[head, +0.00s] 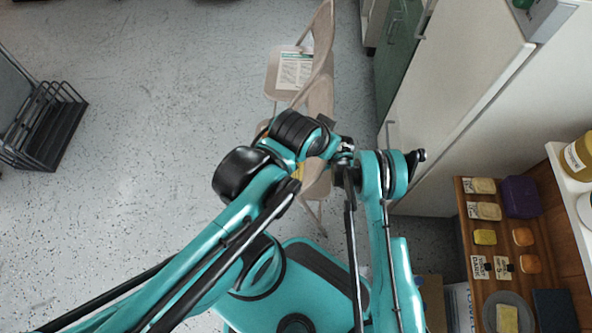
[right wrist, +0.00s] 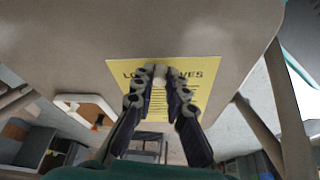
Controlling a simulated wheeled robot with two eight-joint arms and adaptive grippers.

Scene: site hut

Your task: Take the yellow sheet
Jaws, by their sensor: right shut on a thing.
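The yellow sheet (right wrist: 205,66) has a dark printed heading, partly covered by my fingers. In the right wrist view it lies against a beige chair panel (right wrist: 235,28), and its lower part reaches past the panel's edge. My right gripper (right wrist: 160,76) is shut on the sheet, its two fingers close together at the middle of it. In the head view only a small yellow patch (head: 299,173) shows between my arm links, over the beige chair (head: 318,185). My right fingers are hidden there, and my left gripper cannot be made out.
Another beige chair (head: 322,45) holds a white printed sheet (head: 294,70). A white cabinet (head: 465,75) stands close on the right. A wooden shelf (head: 468,240) bears sponges and labelled items. A black rack (head: 50,125) stands at left; the floor between is clear.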

